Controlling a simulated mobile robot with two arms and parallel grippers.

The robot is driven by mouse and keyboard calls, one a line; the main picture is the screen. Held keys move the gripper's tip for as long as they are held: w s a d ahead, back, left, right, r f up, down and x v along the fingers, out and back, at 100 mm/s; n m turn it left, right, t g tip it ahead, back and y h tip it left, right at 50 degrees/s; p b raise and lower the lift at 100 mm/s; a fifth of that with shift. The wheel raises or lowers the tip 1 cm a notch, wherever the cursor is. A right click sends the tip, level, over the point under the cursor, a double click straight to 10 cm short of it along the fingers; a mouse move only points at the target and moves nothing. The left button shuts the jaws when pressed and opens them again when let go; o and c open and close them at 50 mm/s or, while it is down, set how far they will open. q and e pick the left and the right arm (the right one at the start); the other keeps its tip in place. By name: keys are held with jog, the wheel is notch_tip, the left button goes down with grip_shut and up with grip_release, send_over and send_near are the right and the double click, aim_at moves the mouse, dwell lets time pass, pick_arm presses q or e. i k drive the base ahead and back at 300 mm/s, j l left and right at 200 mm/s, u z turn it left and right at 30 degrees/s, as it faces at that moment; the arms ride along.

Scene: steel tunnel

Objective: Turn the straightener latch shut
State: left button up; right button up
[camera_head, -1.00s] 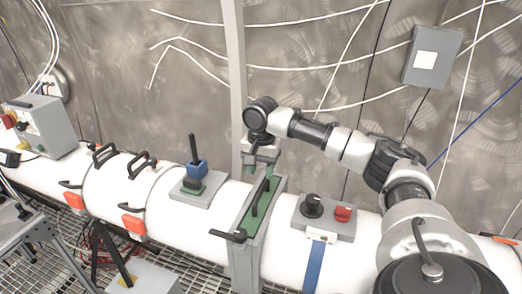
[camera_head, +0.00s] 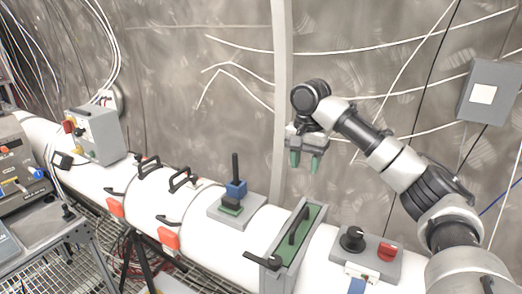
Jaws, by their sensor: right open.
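A grey frame (camera_head: 290,272) with a green plate (camera_head: 307,222) stands across the white pipe, and the plate has a black bar handle (camera_head: 298,224). A black lever (camera_head: 264,261) sticks out to the left from the frame's near side; it looks like the latch, but I cannot tell for certain. My right gripper (camera_head: 305,163) is open and empty, its green-tipped fingers pointing down above and behind the frame, apart from it. My left gripper is out of view.
The white pipe (camera_head: 75,169) runs from upper left to lower right. Beside the frame sit a plate with a blue block and black lever (camera_head: 236,190) and a grey box with a black knob and red switch (camera_head: 366,262). A cart (camera_head: 60,232) stands at left.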

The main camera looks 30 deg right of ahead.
aim_at(275, 261)
jog(key=k+j, duration=0.6)
jog(key=j, duration=0.15)
jog(key=k+j, duration=0.55)
jog(key=j, duration=0.15)
